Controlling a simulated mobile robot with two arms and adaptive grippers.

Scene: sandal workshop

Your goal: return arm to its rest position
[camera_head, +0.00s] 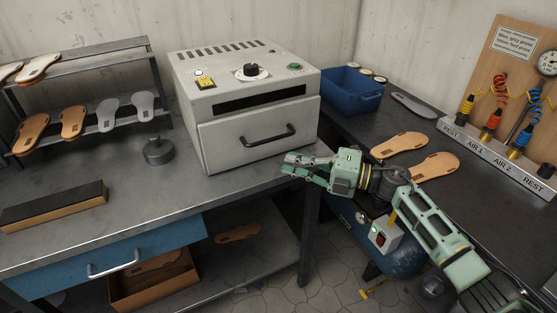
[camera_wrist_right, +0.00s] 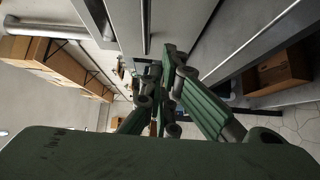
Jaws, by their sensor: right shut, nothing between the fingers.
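My right arm comes in from the lower right in the head view. Its pale green gripper (camera_head: 306,169) points left, in front of the oven's lower right corner and over the front edge of the grey bench. The gripper is shut and empty. In the right wrist view, the dark green fingers (camera_wrist_right: 158,95) converge in the middle with nothing between them. My left gripper is not in view.
A grey oven (camera_head: 222,144) with a closed drawer stands close behind the gripper. Two tan soles (camera_head: 434,166) lie on the dark right bench. A blue bin (camera_head: 350,98) and a hose board (camera_head: 508,85) stand there. A blue compressor (camera_head: 402,258) sits below.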

